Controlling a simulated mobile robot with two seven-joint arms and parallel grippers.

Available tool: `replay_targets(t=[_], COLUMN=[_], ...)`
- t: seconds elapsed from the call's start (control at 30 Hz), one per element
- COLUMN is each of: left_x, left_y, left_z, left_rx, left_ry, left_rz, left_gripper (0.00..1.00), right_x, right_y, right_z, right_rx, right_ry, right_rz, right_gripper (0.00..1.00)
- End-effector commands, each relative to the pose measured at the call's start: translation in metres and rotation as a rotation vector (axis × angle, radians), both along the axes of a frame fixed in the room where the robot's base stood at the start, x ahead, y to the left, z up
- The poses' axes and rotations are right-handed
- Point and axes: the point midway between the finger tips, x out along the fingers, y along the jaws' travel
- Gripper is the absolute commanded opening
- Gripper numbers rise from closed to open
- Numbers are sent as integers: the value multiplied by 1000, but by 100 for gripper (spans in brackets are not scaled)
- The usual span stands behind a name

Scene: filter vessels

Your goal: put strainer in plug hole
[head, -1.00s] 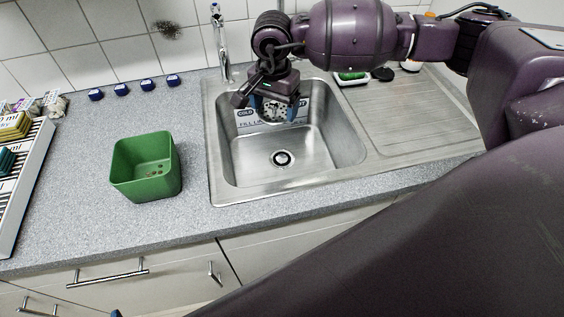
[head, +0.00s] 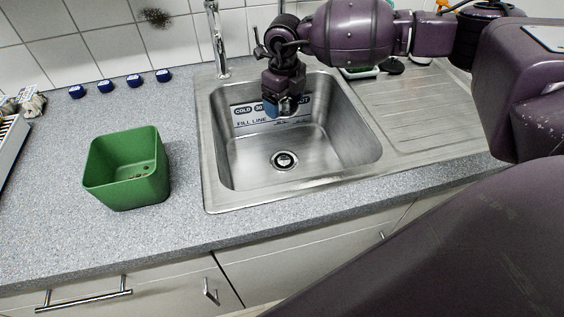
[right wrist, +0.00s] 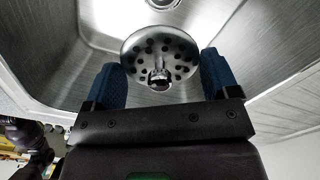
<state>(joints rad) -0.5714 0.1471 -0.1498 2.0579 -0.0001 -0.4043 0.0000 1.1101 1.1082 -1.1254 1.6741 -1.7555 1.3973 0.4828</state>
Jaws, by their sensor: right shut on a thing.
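The strainer (right wrist: 160,52) is a round metal disc with several holes and a small knob. In the right wrist view it sits between the blue fingertips of my right gripper (right wrist: 164,78), which is shut on it. In the head view my right gripper (head: 285,106) points down into the sink near its back wall, and the strainer is mostly hidden there. The plug hole (head: 284,160) is a dark ring in the sink floor, lower in the picture than the gripper and apart from it. It also shows at the top of the right wrist view (right wrist: 162,4). My left gripper is not in view.
The steel sink (head: 345,150) has a labelled back wall and a tap (head: 217,45) behind it. A green bin (head: 127,170) stands on the counter to the left. Several blue caps (head: 120,84) line the back. The draining board (head: 425,108) is right of the sink.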

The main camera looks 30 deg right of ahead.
Motion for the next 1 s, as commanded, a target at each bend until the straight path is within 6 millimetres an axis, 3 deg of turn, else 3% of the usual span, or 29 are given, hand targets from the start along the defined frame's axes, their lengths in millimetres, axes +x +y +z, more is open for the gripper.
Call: replay_targets(t=[0.27, 0.8, 1.0], left_x=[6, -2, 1], left_y=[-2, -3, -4], left_z=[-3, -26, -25], left_rx=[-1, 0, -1], left_ry=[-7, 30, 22], left_rz=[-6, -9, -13], left_gripper=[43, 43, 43], right_x=[6, 5, 6], right_y=[-5, -5, -5], right_z=[-17, -130, -150], right_rx=[1, 1, 0], right_ry=[5, 10, 5], right_rz=[-152, -152, -151], right_gripper=[58, 58, 58])
